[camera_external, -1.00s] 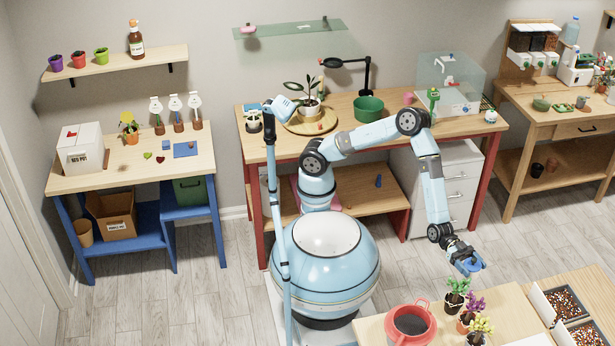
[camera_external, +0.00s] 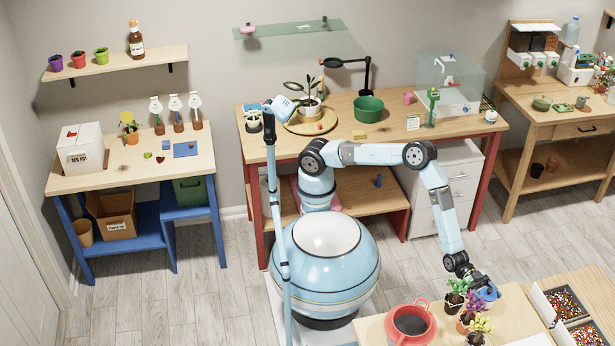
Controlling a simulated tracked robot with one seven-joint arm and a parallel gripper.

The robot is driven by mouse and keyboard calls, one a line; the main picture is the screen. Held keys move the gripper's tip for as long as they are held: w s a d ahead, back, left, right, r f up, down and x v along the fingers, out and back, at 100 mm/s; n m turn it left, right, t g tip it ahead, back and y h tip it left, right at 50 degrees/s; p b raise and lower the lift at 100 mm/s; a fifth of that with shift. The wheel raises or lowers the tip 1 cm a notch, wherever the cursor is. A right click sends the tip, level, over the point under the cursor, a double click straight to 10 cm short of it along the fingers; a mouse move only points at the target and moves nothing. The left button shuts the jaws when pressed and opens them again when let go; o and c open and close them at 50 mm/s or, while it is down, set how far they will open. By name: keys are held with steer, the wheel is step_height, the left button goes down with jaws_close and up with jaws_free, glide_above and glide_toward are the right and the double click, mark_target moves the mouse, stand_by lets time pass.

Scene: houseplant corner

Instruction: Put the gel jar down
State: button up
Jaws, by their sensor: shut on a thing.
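My gripper (camera_external: 484,284) is at the lower right, low over the front wooden table (camera_external: 515,302), just behind the small potted plants. It is shut on a small blue thing, which I take to be the gel jar (camera_external: 491,293). The plants partly hide the jar and the fingers. I cannot tell whether the jar touches the table.
Small potted plants with green (camera_external: 455,294), purple (camera_external: 467,320) and yellow (camera_external: 479,328) tops stand close beside my gripper. A red pot (camera_external: 410,325) is to their left. Trays of colored beads (camera_external: 566,303) are to the right. Bare tabletop shows between plants and trays.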

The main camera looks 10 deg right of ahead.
steer(key=shift+f, duration=0.55)
steer(key=shift+f, duration=0.1)
steer(key=o, duration=1.7)
steer(key=shift+o, duration=0.2)
steer(key=v, duration=1.2)
